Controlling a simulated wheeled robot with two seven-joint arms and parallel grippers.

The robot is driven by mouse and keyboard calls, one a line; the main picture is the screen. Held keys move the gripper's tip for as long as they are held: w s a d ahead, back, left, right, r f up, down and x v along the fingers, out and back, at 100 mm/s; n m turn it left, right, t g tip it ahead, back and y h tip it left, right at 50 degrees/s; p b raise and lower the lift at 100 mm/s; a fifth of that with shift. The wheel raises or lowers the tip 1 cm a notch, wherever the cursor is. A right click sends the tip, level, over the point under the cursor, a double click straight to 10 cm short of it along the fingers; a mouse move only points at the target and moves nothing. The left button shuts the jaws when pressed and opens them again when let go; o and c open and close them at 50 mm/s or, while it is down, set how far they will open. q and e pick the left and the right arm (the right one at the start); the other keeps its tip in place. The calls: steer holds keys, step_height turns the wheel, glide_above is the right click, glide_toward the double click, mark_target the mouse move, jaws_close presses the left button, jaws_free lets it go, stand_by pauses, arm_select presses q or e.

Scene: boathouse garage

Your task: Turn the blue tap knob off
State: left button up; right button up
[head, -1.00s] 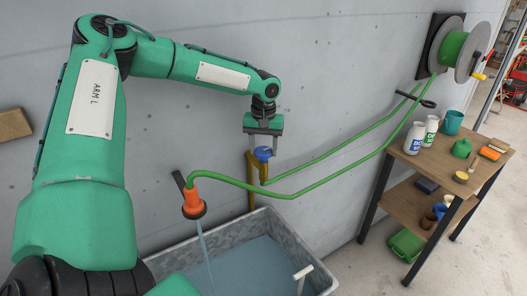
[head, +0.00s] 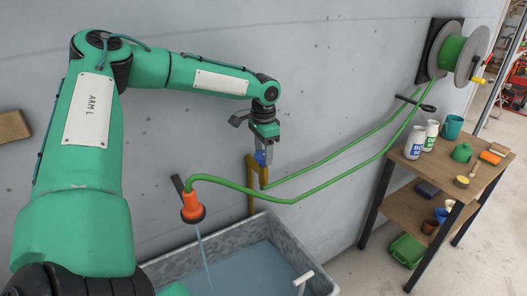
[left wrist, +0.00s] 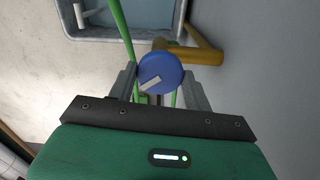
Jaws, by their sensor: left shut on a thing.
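The blue tap knob (head: 260,157) sits on a brass tap pipe (head: 251,185) by the wall. My left gripper (head: 264,150) is over the knob from above, its jaws shut on it. In the left wrist view the round knob (left wrist: 161,70), with a pale pointer mark, is between the two grey fingers (left wrist: 160,84). The brass pipe (left wrist: 205,55) runs off to the right there. A thin stream of water falls from the orange hose nozzle (head: 192,207) into the trough. My right gripper is not in view.
A grey metal trough (head: 255,232) holding water stands below the tap. A green hose (head: 330,172) runs from the tap area to a wall reel (head: 466,55). A wooden shelf (head: 425,165) with bottles and pots stands at right.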

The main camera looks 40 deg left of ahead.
mark_target(263, 154)
arm_select(q)
steer(key=m, duration=0.3)
steer(key=shift+m, duration=2.3)
steer(key=o, duration=1)
steer(key=shift+r, duration=0.6)
steer(key=shift+r+b, duration=1.5)
steer(key=shift+r, duration=4.85)
